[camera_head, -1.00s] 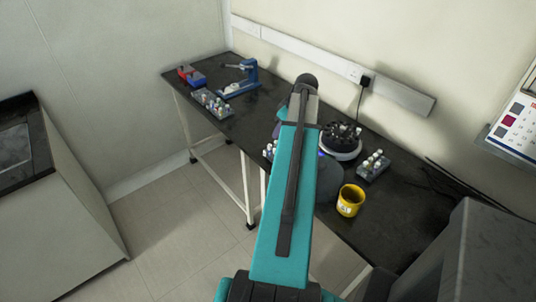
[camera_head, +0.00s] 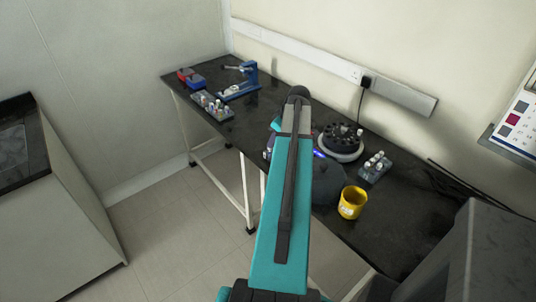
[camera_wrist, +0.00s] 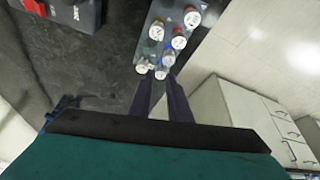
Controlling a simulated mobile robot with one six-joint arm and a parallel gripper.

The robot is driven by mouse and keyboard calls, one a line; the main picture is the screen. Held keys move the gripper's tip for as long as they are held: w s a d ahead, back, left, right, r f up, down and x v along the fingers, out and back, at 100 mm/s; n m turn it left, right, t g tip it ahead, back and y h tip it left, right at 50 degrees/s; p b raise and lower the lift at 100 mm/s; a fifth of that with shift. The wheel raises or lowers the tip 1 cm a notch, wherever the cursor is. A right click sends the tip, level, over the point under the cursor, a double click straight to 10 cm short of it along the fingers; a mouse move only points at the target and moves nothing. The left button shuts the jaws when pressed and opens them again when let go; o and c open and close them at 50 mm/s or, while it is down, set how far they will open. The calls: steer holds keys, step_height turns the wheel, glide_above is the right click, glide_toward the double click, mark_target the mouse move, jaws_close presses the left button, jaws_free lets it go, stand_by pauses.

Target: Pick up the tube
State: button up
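In the wrist view, a grey rack (camera_wrist: 152,28) holds several tubes with white caps, some with red, blue, yellow or green parts. The nearest tubes (camera_wrist: 143,66) stand just beyond my fingertips. I cannot tell which tube is the one named. In the head view, tube racks stand on the dark bench at the left (camera_head: 213,106) and at the right (camera_head: 375,167). My teal arm hides the gripper there.
A round device with a dark rotor (camera_head: 340,142) and a yellow mug (camera_head: 352,202) stand on the bench (camera_head: 385,225). A blue device (camera_head: 240,82) and red and blue boxes (camera_head: 191,78) are at the far left end. Cabinets (camera_wrist: 245,115) show at the right in the wrist view.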

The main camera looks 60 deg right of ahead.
mark_target(270, 152)
steer(key=b+x, duration=0.1)
steer(key=x, duration=0.3)
stand_by(0.5)
jaws_close()
